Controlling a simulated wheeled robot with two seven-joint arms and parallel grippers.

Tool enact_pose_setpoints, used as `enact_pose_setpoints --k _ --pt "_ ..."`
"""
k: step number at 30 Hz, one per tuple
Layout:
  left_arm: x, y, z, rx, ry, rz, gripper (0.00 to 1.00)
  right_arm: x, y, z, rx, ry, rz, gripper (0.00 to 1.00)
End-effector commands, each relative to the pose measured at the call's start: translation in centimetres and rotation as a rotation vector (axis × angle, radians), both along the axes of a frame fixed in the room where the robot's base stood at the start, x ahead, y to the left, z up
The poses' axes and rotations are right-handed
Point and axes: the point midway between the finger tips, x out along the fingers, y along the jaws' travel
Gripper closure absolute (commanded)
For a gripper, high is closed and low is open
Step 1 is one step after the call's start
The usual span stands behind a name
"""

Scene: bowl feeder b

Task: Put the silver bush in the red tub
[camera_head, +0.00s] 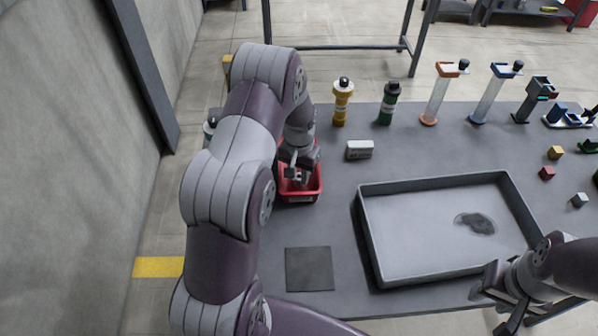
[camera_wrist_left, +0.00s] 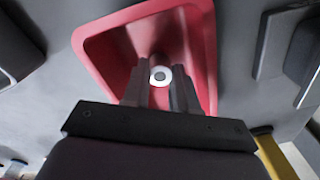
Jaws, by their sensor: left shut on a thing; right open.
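The red tub (camera_head: 300,194) stands on the grey table left of the big tray. In the left wrist view its red wall (camera_wrist_left: 205,45) surrounds my left fingers. My left gripper (camera_head: 297,174) points down over the tub, at or inside its opening. In the left wrist view my left gripper (camera_wrist_left: 160,88) is shut on the silver bush (camera_wrist_left: 160,75), a small ring with a dark hole between the fingertips. Whether the bush touches the tub floor I cannot tell. My right gripper (camera_head: 500,300) is open near the front right corner of the tray.
A large grey tray (camera_head: 420,277) with a dark patch takes up the table's middle. A dark square pad (camera_head: 309,268) lies front left. A white box (camera_head: 359,149), yellow bottle (camera_head: 342,103) and green bottle (camera_head: 387,104) stand behind. Small cubes lie at right.

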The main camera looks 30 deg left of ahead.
Motion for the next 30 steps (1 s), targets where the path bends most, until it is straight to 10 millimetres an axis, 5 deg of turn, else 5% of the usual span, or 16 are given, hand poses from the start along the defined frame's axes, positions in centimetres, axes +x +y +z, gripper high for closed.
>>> enact_pose_setpoints --k 2,3,5,16,30 --pt "0.0 0.0 -0.3 0.000 0.000 0.000 1.00 0.0 0.0 -0.2 0.000 0.000 0.000 0.57" --pt "0.0 0.0 -0.3 0.000 0.000 0.000 0.66 0.0 0.0 -0.2 0.000 0.000 0.000 0.57" --pt "0.0 0.0 -0.3 0.000 0.000 0.000 0.47 0.0 0.0 -0.1 0.000 0.000 0.000 0.57" --pt "0.1 0.0 0.6 0.000 -0.002 0.000 0.47 0.0 0.0 0.0 0.000 0.000 0.000 0.57" --pt "0.1 0.0 11.2 0.000 -0.002 0.000 0.47 0.0 0.0 -0.9 0.000 0.000 0.000 0.57"
